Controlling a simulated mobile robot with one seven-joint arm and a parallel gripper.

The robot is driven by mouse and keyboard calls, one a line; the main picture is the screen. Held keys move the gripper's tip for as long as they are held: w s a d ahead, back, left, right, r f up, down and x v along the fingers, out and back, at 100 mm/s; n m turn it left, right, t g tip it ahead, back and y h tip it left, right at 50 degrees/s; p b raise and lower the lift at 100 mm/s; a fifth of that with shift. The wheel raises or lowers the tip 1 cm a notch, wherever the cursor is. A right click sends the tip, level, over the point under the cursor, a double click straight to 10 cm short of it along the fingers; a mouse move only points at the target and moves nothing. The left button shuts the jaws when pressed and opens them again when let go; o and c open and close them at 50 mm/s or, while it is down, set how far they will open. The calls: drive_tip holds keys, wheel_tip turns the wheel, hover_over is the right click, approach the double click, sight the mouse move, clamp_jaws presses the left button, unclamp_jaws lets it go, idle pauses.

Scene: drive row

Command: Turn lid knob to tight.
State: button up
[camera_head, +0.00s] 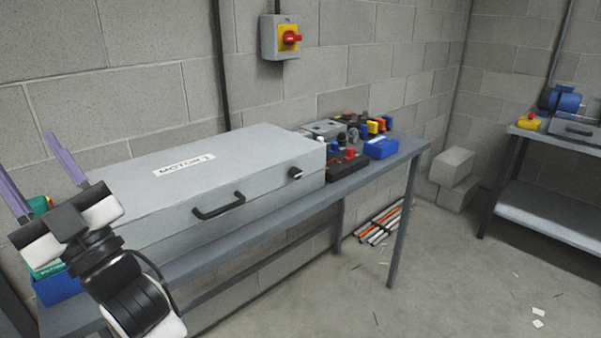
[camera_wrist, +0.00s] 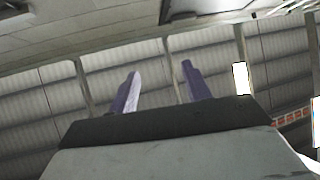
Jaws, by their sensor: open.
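A grey metal box with a closed lid (camera_head: 150,150) stands on the bench, with a label reading "MOTOR 1" on top. A black handle (camera_head: 218,206) is on its front face. The lid knob (camera_head: 296,174), small and black with a light mark, is on the front face near the right end. My gripper (camera_head: 38,165) is at the far left, raised above the bench's left end and pointing up, well apart from the knob. Its purple fingers are open and empty. In the wrist view my gripper (camera_wrist: 160,90) shows against the ceiling; the knob is not in that view.
The bench (camera_head: 350,184) carries several small parts and a blue bin (camera_head: 381,148) right of the box. A red-yellow switch (camera_head: 290,38) is on the wall above. A second bench (camera_head: 550,205) stands at right. Pipes (camera_head: 380,224) lie under the bench. The floor in front is mostly clear.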

drive_tip(key=w+d+f+m+t+h, duration=0.2)
drive_tip(key=w+d+h, duration=0.15)
drive_tip(key=w, duration=0.45)
drive_tip(key=w+d+f+m+t+h, duration=0.2)
drive_tip(key=w+f+t+h, duration=0.15)
drive_tip(key=w, duration=0.35)
drive_tip(key=m+g+h+p, duration=0.2)
drive_tip(key=g+h+p, duration=0.15)
drive_tip(key=h, duration=0.35)
approach(298, 174)
drive_tip(key=shift+g, duration=0.4)
drive_tip(key=p+x, duration=0.1)
drive_tip(key=x, duration=0.2)
drive_tip(key=p+x, duration=0.1)
drive_tip(key=x, duration=0.2)
drive_tip(key=p+x, duration=0.1)
drive_tip(key=x, duration=0.2)
drive_tip(key=shift+w+d+r+p, duration=0.1)
drive_tip(key=shift+d+r+p, duration=0.1)
drive_tip(key=shift+r+p, duration=0.1)
drive_tip(key=c, duration=1)
